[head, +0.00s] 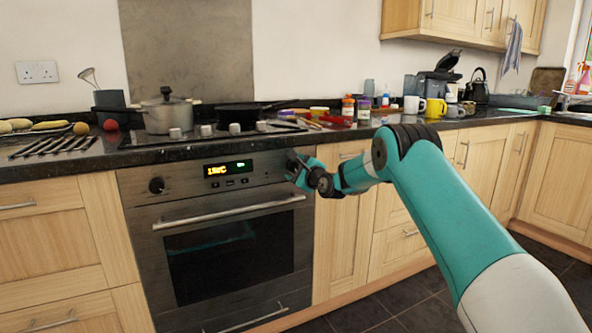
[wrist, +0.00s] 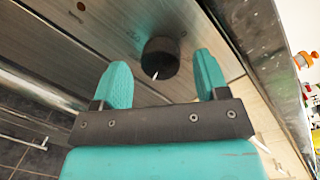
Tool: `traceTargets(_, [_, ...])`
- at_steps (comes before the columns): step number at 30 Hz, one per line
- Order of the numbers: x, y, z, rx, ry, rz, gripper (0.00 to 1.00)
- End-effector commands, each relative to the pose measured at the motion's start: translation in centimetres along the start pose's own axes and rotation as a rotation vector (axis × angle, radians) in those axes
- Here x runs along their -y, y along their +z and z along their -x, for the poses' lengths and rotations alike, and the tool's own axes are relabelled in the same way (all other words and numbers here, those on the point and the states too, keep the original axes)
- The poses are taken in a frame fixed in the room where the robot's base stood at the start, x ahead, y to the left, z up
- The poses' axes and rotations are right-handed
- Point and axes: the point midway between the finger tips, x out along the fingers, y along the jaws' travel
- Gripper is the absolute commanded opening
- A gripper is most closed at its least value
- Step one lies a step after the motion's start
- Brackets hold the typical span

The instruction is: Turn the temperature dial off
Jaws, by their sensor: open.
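The oven (head: 230,250) is a steel built-in unit with a lit display (head: 228,169) that appears to read 150°C. In the wrist view, a round black dial (wrist: 160,52) stands on the steel panel, with a white pointer mark toward my gripper's base. My gripper (wrist: 162,66) is open and empty, its two teal fingers on either side of the dial, with a gap showing on both sides. In the head view, my gripper (head: 294,170) is at the right end of the oven panel and largely hides that dial. Whether the fingertips reach around the dial is unclear.
A second black knob (head: 157,185) is at the panel's left. The oven door handle (head: 230,212) sticks out below the panel. The worktop edge overhangs above. A pot (head: 166,115) and a black pan (head: 238,114) stand on the hob. The floor before the oven looks clear.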

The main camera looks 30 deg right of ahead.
Motion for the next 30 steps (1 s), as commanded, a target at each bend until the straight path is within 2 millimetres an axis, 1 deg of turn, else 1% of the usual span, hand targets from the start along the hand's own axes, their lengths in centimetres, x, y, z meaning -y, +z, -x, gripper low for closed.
traceTargets(4, [-0.02, 0.07, -0.60, 0.001, 0.000, -0.001, 0.68])
traceTargets(12, [-0.01, 0.06, -0.66, 0.000, 0.000, -0.001, 0.68])
traceTargets(17, [0.00, 0.06, -0.65, 0.000, 0.000, -0.001, 0.31])
traceTargets(18, [0.00, 0.06, -0.65, 0.000, 0.000, -0.001, 0.21])
traceTargets(19, [-0.01, 0.06, -0.65, 0.000, 0.000, -0.001, 0.18])
traceTargets(26, [-0.03, 0.07, -0.64, 0.000, 0.002, 0.011, 0.18])
traceTargets(30, [-0.04, 0.09, -0.64, -0.003, 0.006, 0.052, 0.18])
